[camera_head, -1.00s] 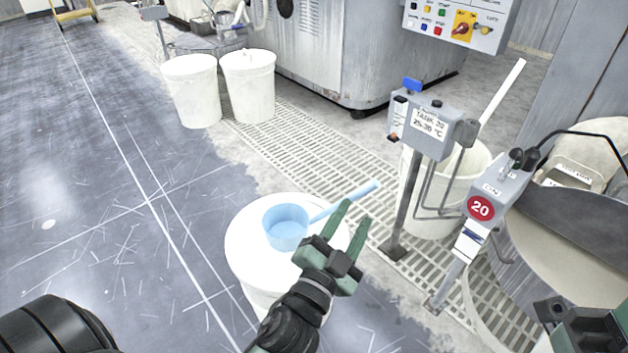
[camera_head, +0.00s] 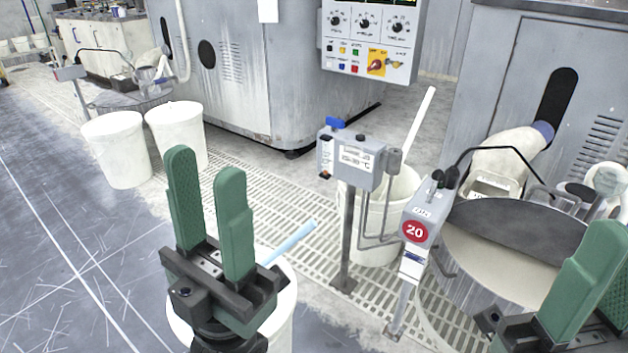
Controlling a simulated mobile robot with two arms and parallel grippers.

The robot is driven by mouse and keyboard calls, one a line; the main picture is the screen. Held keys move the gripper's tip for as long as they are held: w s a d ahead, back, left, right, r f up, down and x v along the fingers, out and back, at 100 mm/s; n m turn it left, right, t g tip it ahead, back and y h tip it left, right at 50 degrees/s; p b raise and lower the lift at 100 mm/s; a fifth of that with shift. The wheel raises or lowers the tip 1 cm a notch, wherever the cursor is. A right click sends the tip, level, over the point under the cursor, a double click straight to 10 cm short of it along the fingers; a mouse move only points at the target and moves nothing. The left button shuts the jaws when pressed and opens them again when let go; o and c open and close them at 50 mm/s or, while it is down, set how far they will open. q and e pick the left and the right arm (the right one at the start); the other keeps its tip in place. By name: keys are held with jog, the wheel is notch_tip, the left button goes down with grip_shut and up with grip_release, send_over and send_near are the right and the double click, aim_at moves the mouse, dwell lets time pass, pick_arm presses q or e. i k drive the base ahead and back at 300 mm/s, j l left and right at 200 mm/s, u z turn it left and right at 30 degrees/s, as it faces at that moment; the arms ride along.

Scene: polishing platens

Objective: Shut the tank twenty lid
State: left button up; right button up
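Tank twenty is the round tank (camera_head: 455,275) at the right, beside a post with a red "20" badge (camera_head: 415,232). A dark grey half-round plate (camera_head: 515,232), apparently its lid, lies over the back part of the tank's top. The front part is open and shows a pale beige inside. My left gripper (camera_head: 207,185) is open and empty, upright in front of the white bucket, left of the tank. My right gripper (camera_head: 605,262) is at the lower right, in front of the tank's right side. Its fingers look apart, partly cut off by the frame edge.
A grey control box (camera_head: 350,160) on a post and a white bin (camera_head: 378,225) stand left of the tank. A black cable arcs over the tank's back. A white bucket (camera_head: 283,310) with a blue-handled dipper is behind my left gripper. Two white bins (camera_head: 115,150) stand farther left.

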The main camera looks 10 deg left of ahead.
aim_at(551, 236)
jog(key=i+l+u, duration=0.15)
jog(key=i+l, duration=0.2)
jog(key=i+l+u, duration=0.15)
jog(key=i+l, duration=0.2)
jog(key=l, duration=0.2)
